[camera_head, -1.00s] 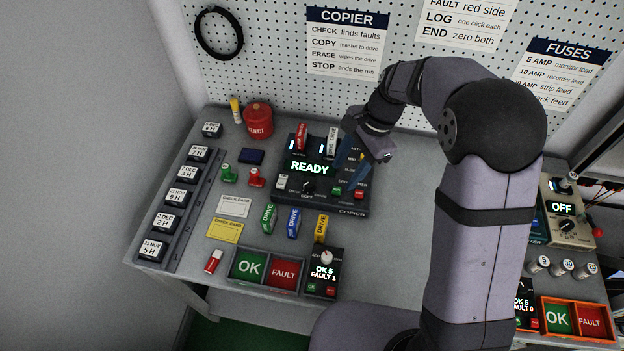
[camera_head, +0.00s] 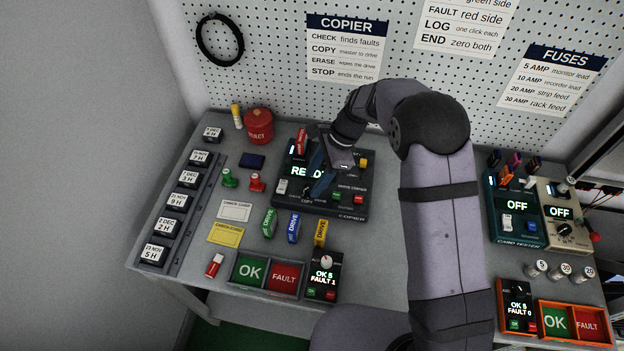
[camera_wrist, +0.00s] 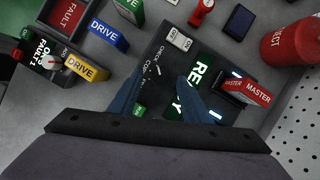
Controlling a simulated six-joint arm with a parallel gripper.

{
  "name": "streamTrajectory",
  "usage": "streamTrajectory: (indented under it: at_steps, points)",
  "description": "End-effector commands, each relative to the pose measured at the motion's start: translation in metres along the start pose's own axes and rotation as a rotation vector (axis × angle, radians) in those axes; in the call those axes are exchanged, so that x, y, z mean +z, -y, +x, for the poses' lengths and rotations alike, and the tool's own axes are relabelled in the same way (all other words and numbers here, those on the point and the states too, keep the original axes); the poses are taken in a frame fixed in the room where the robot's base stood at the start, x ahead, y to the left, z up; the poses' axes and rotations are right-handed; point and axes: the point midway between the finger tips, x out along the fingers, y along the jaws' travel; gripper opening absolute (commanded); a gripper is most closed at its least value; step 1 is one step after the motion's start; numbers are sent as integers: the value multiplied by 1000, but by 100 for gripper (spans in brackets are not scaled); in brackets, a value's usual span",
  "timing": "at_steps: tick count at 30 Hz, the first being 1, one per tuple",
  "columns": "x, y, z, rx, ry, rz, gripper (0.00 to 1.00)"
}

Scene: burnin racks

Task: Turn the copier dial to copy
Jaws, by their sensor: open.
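The black copier (camera_head: 350,207) stands at the back middle of the bench, with its green READY display (camera_head: 298,171) partly covered by my gripper. The black copier dial (camera_head: 307,190) is below the display, near the COPY label. In the wrist view the dial area (camera_wrist: 157,72) lies between and ahead of my fingers; its pointer setting is too small to tell. My gripper (camera_head: 316,188) is open, its blue fingers over the copier's front near the dial. In the wrist view the fingers of my gripper (camera_wrist: 158,82) are apart with nothing held. Contact with the dial cannot be told.
A red MASTER drive (camera_head: 301,141) stands in the copier's back. A white switch (camera_head: 282,186) is left of the dial, with green (camera_head: 337,199) and red (camera_head: 358,199) buttons to its right. Coloured drives (camera_head: 293,228) lie in front. A red pot (camera_head: 259,125) stands behind left.

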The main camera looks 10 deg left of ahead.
Motion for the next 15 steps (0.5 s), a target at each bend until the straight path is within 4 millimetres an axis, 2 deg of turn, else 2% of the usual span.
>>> streamTrajectory:
  at_steps: [7, 15]
  points:
    - [0, 0, 20, 0, 0, 0, 44]
    - [0, 0, 24, -1, 0, 0, 44]
